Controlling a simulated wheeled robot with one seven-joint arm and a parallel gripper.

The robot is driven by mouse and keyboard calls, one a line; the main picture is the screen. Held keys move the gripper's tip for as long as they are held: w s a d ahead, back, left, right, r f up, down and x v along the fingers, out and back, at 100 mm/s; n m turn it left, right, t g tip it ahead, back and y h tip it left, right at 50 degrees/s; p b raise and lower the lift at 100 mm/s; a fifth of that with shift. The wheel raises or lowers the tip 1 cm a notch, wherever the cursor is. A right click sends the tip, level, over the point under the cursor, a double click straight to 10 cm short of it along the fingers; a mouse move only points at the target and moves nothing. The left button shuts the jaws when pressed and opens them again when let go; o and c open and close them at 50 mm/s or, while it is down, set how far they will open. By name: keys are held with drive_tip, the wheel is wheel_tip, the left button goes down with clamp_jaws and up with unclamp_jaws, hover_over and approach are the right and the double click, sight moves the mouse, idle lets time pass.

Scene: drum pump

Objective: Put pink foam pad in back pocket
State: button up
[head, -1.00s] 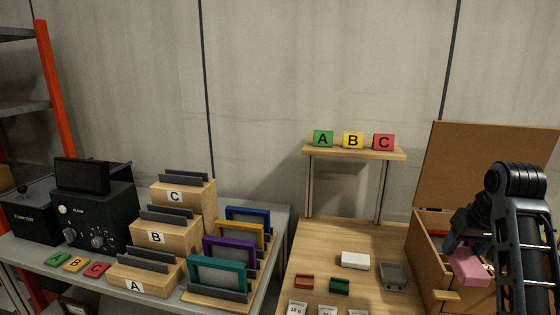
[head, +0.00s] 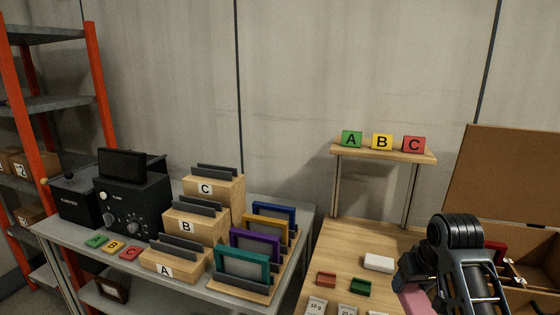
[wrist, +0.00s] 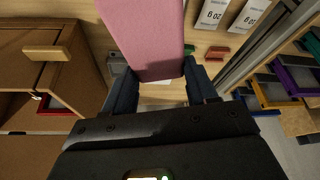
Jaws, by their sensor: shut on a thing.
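The pink foam pad (wrist: 145,38) is held in my gripper (wrist: 157,70), whose two dark fingers press on its sides in the wrist view. The pad extends from between the fingers to the top edge of that view. In the head view only part of the pink pad (head: 416,301) shows at the lower right, beside my arm, which hides the rest. The pad is clear of the open brown box. I cannot tell any back pocket in these frames.
The open brown box (head: 500,180) with inner dividers stands at the right. A grey bench with frames and labelled wooden steps (head: 200,225) stands left.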

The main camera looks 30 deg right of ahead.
drive_tip(key=w+a+f+n+y, duration=0.15)
drive_tip(key=a+f, duration=0.35)
drive_tip(key=a, duration=0.5)
drive_tip(key=w+a+f+n, duration=0.25)
drive_tip(key=a+f, duration=0.25)
drive_tip(key=a, duration=0.5)
drive_tip(key=w+a+f+n+y, duration=0.15)
drive_tip(key=a+f, duration=0.35)
drive_tip(key=a, duration=0.6)
wheel_tip(320, 180, down, 11)
drive_tip(key=t+b, duration=0.1)
drive_tip(key=b, duration=1)
drive_tip(key=shift+s+d+n+h, duration=0.15)
drive_tip(key=shift+d+n+h, duration=0.15)
drive_tip(key=shift+n, duration=0.15)
